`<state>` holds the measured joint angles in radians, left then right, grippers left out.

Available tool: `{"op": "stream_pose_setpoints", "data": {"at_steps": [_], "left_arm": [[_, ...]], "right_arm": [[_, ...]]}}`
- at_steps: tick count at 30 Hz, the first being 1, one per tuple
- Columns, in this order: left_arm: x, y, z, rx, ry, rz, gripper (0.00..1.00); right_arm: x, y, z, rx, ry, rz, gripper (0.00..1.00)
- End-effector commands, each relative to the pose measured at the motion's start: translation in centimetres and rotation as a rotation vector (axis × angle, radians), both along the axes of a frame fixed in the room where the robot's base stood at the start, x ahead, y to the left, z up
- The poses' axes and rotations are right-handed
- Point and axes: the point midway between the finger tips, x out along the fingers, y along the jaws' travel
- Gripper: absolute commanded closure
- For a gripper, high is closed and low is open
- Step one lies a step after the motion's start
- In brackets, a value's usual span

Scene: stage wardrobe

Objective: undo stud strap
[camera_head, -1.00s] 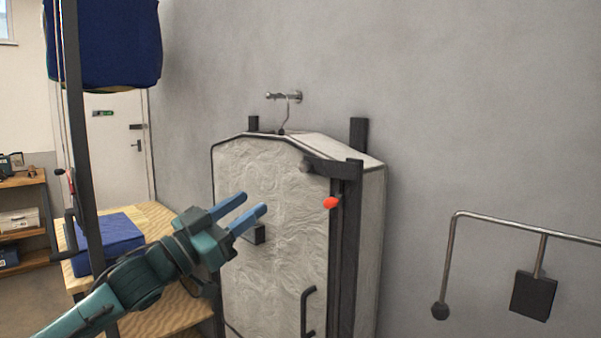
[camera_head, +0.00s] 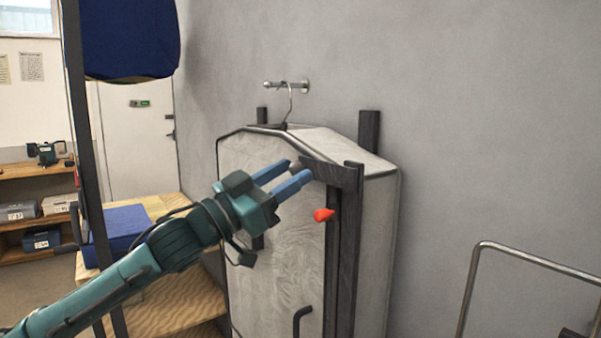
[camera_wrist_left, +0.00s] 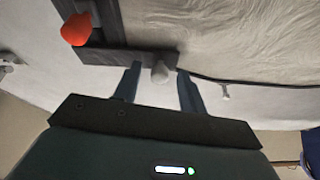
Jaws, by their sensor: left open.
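A short dark strap (camera_head: 335,174) crosses the upper right front of the pale garment bag (camera_head: 275,215); it also shows in the left wrist view (camera_wrist_left: 110,56). A pale round stud (camera_wrist_left: 160,73) is at the strap's free end. My left gripper (camera_head: 298,170) is open at that end. In the left wrist view, the stud sits between its two blue fingers (camera_wrist_left: 158,80), with gaps showing on both sides. In the head view the fingers partly hide the stud. My right gripper is not in view.
A red tab (camera_head: 324,215) sticks out below the strap beside a dark vertical band (camera_head: 345,255). The bag hangs by a hook from a wall peg (camera_head: 286,86). A metal rail (camera_head: 510,254) stands at the right.

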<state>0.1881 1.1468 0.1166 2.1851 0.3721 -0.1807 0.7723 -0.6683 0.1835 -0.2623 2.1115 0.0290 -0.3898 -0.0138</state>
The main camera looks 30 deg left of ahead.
Motion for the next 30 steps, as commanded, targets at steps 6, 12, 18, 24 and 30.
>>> {"op": "stream_pose_setpoints", "data": {"at_steps": [6,12,18,24,30], "left_arm": [[-0.06,-0.02,0.08,0.000,0.000,0.000,0.59],[-0.05,-0.02,0.08,0.000,0.000,0.000,0.66],[-0.04,-0.01,0.08,0.000,0.000,0.000,0.82],[-0.04,-0.01,0.08,0.000,0.000,0.000,0.99],[-0.04,0.00,0.08,0.000,0.000,0.001,1.00]], "right_arm": [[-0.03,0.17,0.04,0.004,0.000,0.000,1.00],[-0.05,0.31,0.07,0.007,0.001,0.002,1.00],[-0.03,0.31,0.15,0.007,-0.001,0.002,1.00],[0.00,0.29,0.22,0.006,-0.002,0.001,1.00],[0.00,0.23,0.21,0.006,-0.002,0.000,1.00]]}}
